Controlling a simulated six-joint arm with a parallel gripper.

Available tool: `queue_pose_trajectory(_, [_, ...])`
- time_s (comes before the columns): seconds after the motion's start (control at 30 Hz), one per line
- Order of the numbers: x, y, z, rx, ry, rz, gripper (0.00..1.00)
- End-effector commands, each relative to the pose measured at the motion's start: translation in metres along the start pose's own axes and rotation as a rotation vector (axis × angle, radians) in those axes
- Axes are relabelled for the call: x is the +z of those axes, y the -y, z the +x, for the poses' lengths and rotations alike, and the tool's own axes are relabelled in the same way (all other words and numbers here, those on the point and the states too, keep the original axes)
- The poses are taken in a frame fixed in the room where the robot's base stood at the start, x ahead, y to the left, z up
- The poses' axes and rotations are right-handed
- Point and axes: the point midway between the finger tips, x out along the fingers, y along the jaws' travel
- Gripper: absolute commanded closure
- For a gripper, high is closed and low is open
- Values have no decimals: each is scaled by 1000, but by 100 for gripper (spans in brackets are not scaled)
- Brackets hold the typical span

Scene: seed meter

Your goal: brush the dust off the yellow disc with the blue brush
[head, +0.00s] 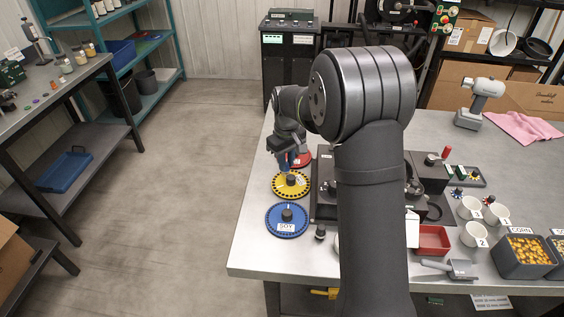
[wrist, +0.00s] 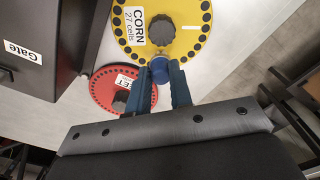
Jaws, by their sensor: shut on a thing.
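The yellow disc (head: 279,182) lies on the bench with a dark knob at its middle. In the wrist view the yellow disc (wrist: 180,46) shows a "CORN 27 cells" label and dark holes round its rim. I cannot make out dust on it. My gripper (head: 285,157) is at the disc's far side in the head view. In the wrist view my gripper (wrist: 163,80) is shut on the blue brush (wrist: 159,68), whose rounded end shows between the fingers, over the disc's near edge. The bristles are hidden, and I cannot tell whether they touch the disc.
The red disc (wrist: 103,92) lies beside the yellow one, close to my fingers. The blue "SOY" disc (head: 273,221) lies nearer the bench's front. A dark machine (head: 325,190) stands just right of the discs. The bench's left edge is close.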

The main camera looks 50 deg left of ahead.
Motion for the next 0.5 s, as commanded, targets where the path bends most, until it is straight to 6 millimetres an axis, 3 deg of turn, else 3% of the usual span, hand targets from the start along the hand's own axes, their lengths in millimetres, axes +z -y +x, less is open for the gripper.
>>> queue_pose_trajectory(0.33, [8,-32,0,1,-1,2,100])
queue_pose_trajectory(0.5, [8,-30,-25,1,-2,0,100])
